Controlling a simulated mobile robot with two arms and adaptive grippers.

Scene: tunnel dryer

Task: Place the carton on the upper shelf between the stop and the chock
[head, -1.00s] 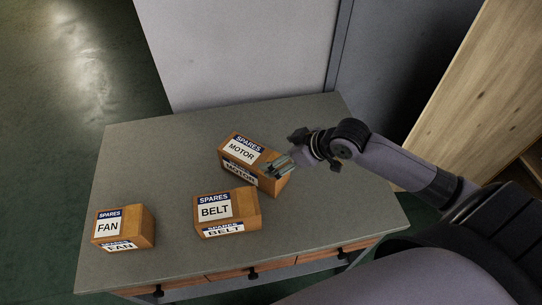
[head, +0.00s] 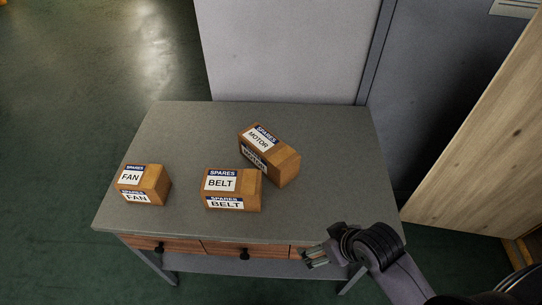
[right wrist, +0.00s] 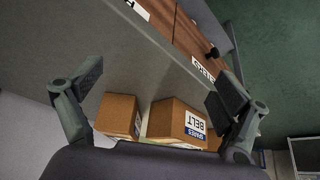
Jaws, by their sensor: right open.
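Three brown cartons with white and blue SPARES labels stand on a grey table. The MOTOR carton (head: 284,168) is at the back right, turned at an angle. The BELT carton (head: 249,192) is in the middle and the FAN carton (head: 157,182) at the left. My right gripper (head: 315,257) is apart from them, by the table's front right edge. In the right wrist view it is open (right wrist: 158,85) and empty, with the BELT carton (right wrist: 172,119) and another carton (right wrist: 116,112) in the background. My left gripper, the upper shelf, the stop and the chock are not in view.
The grey table (head: 190,130) has wooden drawers with dark knobs (head: 244,254) along its front. A pale panel (head: 285,50) rises behind it. A wooden board (head: 480,140) leans at the right. Green floor is open at the left.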

